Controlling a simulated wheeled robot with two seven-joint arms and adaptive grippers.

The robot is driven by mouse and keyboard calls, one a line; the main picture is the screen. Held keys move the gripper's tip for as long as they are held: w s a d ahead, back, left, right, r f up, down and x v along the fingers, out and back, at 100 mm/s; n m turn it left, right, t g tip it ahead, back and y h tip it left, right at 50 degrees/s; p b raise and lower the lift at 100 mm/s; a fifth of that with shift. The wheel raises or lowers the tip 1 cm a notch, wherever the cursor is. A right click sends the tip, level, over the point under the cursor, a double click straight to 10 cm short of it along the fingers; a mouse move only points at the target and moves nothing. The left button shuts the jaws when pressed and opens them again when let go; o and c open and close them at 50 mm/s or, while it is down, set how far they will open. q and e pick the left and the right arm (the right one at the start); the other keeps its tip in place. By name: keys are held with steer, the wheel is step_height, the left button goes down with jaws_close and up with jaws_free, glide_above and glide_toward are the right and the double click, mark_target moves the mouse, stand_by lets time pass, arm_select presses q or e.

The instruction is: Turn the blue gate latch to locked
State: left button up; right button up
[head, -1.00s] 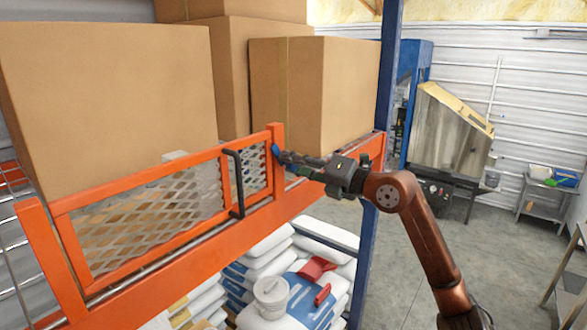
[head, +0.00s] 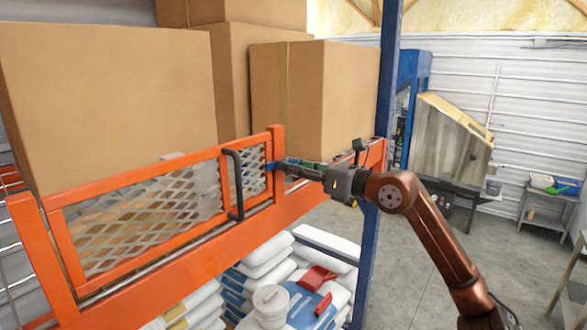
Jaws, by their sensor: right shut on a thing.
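The blue gate latch (head: 271,167) is a small blue piece at the right post of the orange mesh gate (head: 150,212). Only a little of it shows beside the fingers, and it now looks roughly level. My right gripper (head: 282,168) comes in from the right and is shut on the latch, with its fingers lying almost horizontal. The gate stands closed against its post, with a black handle (head: 237,185) left of the latch. My left gripper is not in view.
Large cardboard boxes (head: 110,105) stand behind the gate on the orange-beamed rack. A blue upright (head: 387,90) rises just right of my gripper. White sacks (head: 262,270), a white tub (head: 271,302) and a red scoop (head: 316,276) lie below. Open floor is at right.

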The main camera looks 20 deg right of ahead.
steer(key=shift+f+n, duration=0.3)
steer(key=shift+n, duration=0.2)
steer(key=o, duration=1.1)
steer(key=shift+r, duration=0.2)
steer(key=v, duration=1.2)
steer(key=shift+d, duration=0.1)
steer(key=shift+w, duration=0.1)
